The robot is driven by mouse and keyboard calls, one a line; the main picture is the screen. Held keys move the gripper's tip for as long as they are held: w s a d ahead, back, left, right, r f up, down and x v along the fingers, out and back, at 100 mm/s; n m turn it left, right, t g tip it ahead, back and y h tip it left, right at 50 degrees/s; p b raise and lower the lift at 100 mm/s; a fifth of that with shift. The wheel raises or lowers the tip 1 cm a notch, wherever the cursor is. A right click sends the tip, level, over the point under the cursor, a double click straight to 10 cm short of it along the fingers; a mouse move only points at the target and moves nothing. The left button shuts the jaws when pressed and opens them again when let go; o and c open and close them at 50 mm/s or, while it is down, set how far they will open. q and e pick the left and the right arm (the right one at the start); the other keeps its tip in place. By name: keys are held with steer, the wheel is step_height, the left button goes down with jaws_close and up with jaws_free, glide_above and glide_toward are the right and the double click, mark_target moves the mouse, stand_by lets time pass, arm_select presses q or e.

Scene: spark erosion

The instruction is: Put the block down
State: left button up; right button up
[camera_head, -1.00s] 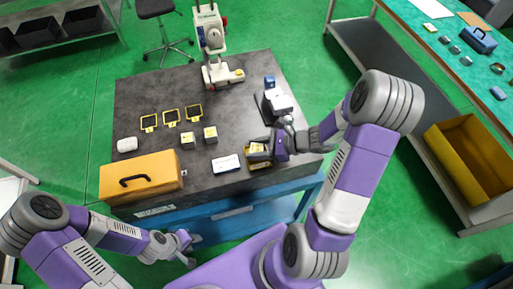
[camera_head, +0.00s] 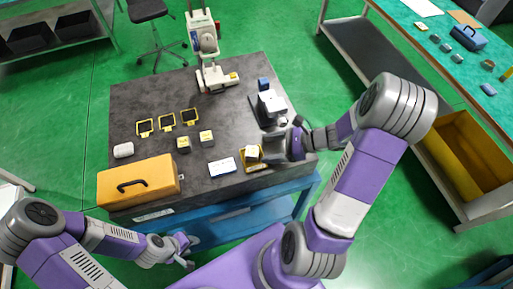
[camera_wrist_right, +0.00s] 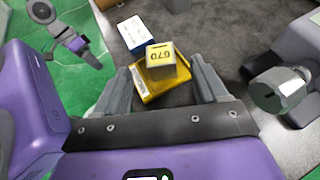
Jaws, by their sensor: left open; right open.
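A small block with a pale top marked G70 (camera_wrist_right: 162,59) rests on a yellow tray (camera_wrist_right: 148,96) in the right wrist view; I cannot tell exactly how it is seated. In the head view the block (camera_head: 252,152) and the yellow tray (camera_head: 255,167) are near the table's front right. My right gripper (camera_head: 276,150) is open, just to the right of the block, its fingers apart on either side in the wrist view, with no visible grip. My left gripper (camera_head: 186,250) is open and empty, in front of the table.
Two similar blocks (camera_head: 206,138) and three yellow-rimmed frames (camera_head: 167,121) lie on the dark table (camera_head: 225,110). A white-blue box (camera_head: 222,167) is left of the block. An orange case (camera_head: 138,182) stands front left. A grey-white device (camera_head: 271,104) stands behind my right gripper.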

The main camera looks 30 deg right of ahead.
steer(key=v, duration=0.5)
steer(key=shift+s+d, duration=0.1)
steer(key=shift+d, duration=0.05)
stand_by(0.3)
